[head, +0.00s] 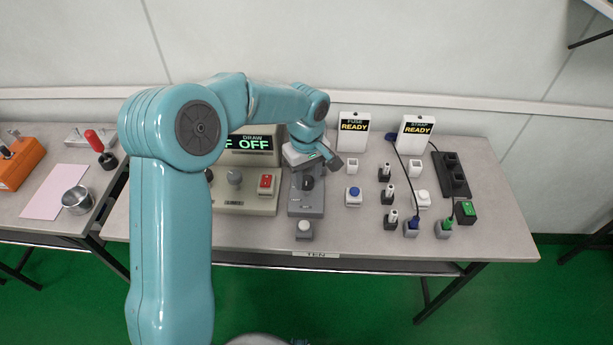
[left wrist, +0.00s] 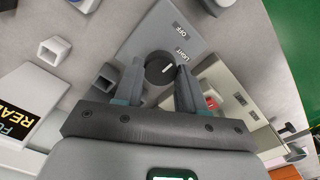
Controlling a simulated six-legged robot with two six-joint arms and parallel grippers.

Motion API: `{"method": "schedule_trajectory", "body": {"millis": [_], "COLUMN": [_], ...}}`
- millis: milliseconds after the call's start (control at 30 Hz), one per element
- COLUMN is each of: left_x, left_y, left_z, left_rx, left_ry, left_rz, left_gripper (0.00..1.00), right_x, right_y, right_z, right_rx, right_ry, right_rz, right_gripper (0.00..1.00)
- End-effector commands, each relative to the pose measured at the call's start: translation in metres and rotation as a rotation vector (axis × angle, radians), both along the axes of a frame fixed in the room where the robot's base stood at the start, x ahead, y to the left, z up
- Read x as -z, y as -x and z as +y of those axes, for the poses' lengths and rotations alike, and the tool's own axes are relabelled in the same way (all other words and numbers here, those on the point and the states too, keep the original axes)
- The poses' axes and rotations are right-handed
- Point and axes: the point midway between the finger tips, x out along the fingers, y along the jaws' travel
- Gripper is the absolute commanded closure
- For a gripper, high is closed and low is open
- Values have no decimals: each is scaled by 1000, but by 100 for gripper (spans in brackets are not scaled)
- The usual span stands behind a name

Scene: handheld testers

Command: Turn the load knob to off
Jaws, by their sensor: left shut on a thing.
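The load knob (left wrist: 158,72) is round and black with a white pointer line, on a grey tester panel (left wrist: 150,40). The pointer line aims up and right, roughly at the LIGHT label (left wrist: 182,55); the OFF label (left wrist: 182,32) is farther up. My left gripper (left wrist: 160,76) has one finger on each side of the knob and is shut on it. In the head view my left gripper (head: 310,164) hangs over the grey tester (head: 305,207), with the dark knob (head: 308,184) just below it. My right gripper is not in view.
A beige tester (head: 240,205) with a red switch (head: 266,183) stands just left, its display (head: 258,144) partly hidden by my arm, showing DRAW and OFF. A grey block with a white button (head: 304,228) stands in front. Sockets, plugs and two READY signs (head: 354,124) stand right.

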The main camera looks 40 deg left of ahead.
Motion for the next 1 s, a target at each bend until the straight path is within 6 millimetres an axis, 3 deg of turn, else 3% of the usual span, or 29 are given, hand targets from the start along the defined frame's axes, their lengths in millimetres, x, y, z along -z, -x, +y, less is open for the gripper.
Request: {"method": "schedule_trajectory", "body": {"millis": [567, 600, 667, 1000], "left_x": [-2, -2, -2, -4], "left_y": [-1, -1, -1, -1], "left_z": [2, 2, 1, 1], "left_rx": [-36, -36, -35, -34], "left_ry": [-2, -2, -3, -1], "left_rz": [-7, -7, -6, -3], "left_gripper": [91, 54, 35, 35], "right_x": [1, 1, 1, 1], "right_y": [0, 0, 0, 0], "right_z": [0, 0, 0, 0], "right_rx": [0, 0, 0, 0], "right_ry": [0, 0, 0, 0], "right_rz": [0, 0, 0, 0], "right_gripper": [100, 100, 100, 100]}}
